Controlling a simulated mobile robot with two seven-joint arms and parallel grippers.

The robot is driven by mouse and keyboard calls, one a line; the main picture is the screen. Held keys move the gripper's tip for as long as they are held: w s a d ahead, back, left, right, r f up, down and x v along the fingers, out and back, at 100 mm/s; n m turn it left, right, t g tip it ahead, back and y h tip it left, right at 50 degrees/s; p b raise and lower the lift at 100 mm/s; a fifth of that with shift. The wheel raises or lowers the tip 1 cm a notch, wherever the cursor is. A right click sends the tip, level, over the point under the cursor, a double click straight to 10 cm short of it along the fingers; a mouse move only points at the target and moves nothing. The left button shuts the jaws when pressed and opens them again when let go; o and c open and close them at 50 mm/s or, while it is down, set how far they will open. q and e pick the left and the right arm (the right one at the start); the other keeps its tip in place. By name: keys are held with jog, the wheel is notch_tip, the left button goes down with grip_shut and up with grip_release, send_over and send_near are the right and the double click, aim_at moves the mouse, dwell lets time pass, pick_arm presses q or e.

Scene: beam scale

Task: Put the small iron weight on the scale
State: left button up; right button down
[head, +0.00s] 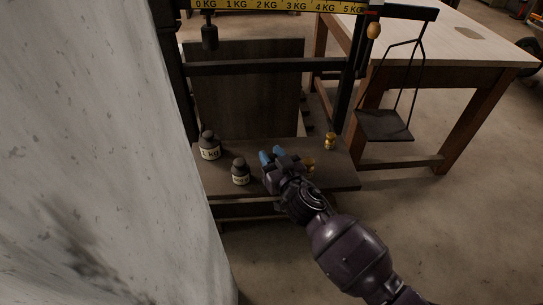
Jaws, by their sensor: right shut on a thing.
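Two dark iron weights with pale labels stand on the scale's wooden base board: a larger one (209,147) marked 1 KG at the left, and a smaller one (240,172) in front of it. My right gripper (272,155), with blue fingertips, is low over the board just right of the smaller weight. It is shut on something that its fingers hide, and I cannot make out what. The scale's dark hanging pan (385,125) is at the right and looks empty. The yellow-marked beam (280,5) runs along the top. My left gripper is out of view.
A brass weight (330,141) stands at the board's right, and another (311,165) is partly behind my right gripper. A dark slider weight (210,38) hangs from the beam. A wooden table (470,40) stands behind the pan. A pale wall (100,150) fills the left.

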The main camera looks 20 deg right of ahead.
jog(key=shift+f, duration=0.1)
jog(key=c, duration=1.3)
grip_release()
jog(key=shift+f, duration=0.15)
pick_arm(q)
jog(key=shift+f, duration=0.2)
pick_arm(e)
jog(key=o, duration=0.5)
jog(key=shift+r, duration=0.3)
pick_arm(q)
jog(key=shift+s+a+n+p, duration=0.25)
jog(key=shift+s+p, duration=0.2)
jog(key=shift+p, duration=0.35)
pick_arm(e)
jog(key=s+d, duration=0.2)
jog(key=s, duration=0.9)
jog(key=shift+s+d, duration=0.15)
jog(key=shift+s, duration=0.25)
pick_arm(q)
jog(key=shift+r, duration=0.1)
pick_arm(e)
jog(key=shift+f, duration=0.1)
